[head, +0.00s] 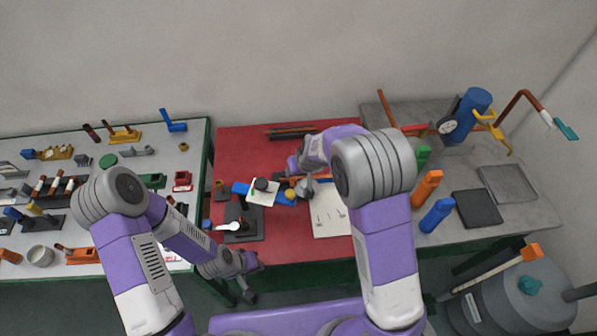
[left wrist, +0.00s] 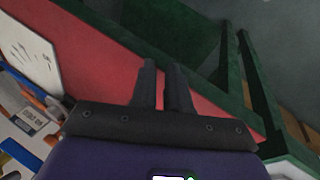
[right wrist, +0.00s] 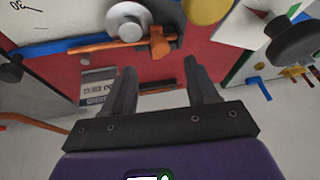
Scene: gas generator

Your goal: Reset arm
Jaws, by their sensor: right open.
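My left gripper (head: 248,293) hangs low at the front edge of the red table (head: 290,248), at the left of the robot's middle. In the left wrist view its two fingers (left wrist: 163,66) stand close together with a narrow gap and nothing seen between them. My right arm reaches over the middle of the red table, and its wrist hides part of the parts there. In the right wrist view the right gripper (right wrist: 159,65) is open with its fingers wide apart. Nothing is between them, and an orange-and-blue part (right wrist: 120,45) lies beyond the fingertips.
A white board (head: 331,217) and a black stand (head: 243,222) are on the red table. A left table (head: 130,170) holds many parts. A grey right table (head: 520,218) holds orange (head: 427,188) and blue bottles (head: 436,215). A grey tank (head: 515,298) stands at front right.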

